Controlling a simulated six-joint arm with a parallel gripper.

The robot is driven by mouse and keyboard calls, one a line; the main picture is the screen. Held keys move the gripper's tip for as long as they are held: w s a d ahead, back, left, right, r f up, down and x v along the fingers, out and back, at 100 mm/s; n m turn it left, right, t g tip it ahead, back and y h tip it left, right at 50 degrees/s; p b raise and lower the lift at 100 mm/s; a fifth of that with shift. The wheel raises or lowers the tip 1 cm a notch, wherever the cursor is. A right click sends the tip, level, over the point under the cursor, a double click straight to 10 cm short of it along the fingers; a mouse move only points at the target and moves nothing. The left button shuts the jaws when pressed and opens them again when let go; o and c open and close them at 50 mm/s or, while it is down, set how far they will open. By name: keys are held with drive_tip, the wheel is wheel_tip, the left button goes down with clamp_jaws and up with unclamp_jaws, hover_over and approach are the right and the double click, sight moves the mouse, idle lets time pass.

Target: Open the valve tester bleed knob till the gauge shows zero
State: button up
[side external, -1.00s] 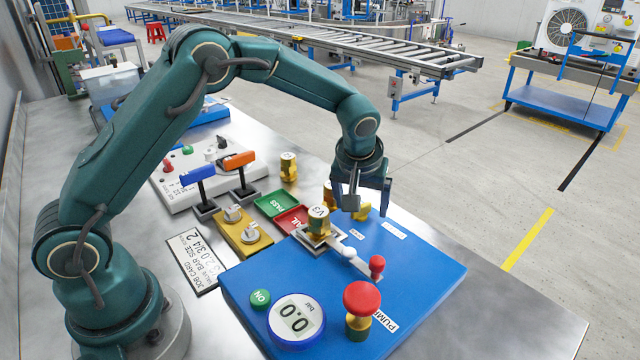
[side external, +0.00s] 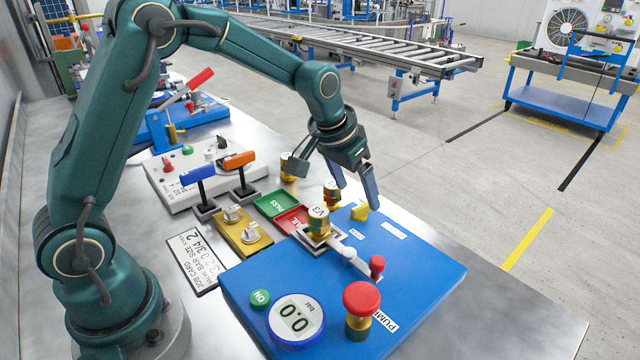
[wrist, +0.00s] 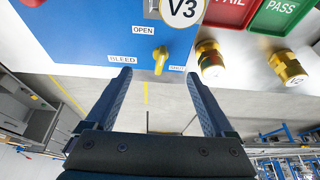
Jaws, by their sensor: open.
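The yellow bleed knob (side external: 360,212) sits on the blue pump panel (side external: 410,250) near its far edge. In the wrist view the knob (wrist: 160,58) lies beyond my fingertips, near the labels BLEED, OPEN and SHUT. Its lever lies roughly upright in that picture; I cannot tell exactly which label it points to. The round gauge (side external: 296,320) on the panel reads 0.0 bar. My gripper (side external: 355,192) is open and empty, tilted above the knob and apart from it. A brass valve marked V3 (side external: 318,222) stands in the tester's clamp.
A red-topped pump knob (side external: 361,300), a smaller red knob (side external: 377,266) and a green ON button (side external: 261,298) stand on the panel. Green PASS (side external: 277,205) and red FAIL (side external: 293,218) trays and other brass valves (side external: 331,193) are close by. Air above the panel is free.

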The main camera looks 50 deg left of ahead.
drive_tip(key=s+r+t, duration=0.2)
drive_tip(key=s+r, duration=0.6)
drive_tip(key=r, duration=0.4)
drive_tip(key=s+d+f+g, duration=0.1)
drive_tip(key=s, duration=1.3)
drive_tip(key=shift+d+g, duration=0.3)
drive_tip(key=shift+s, duration=0.1)
drive_tip(key=shift+c, duration=0.3)
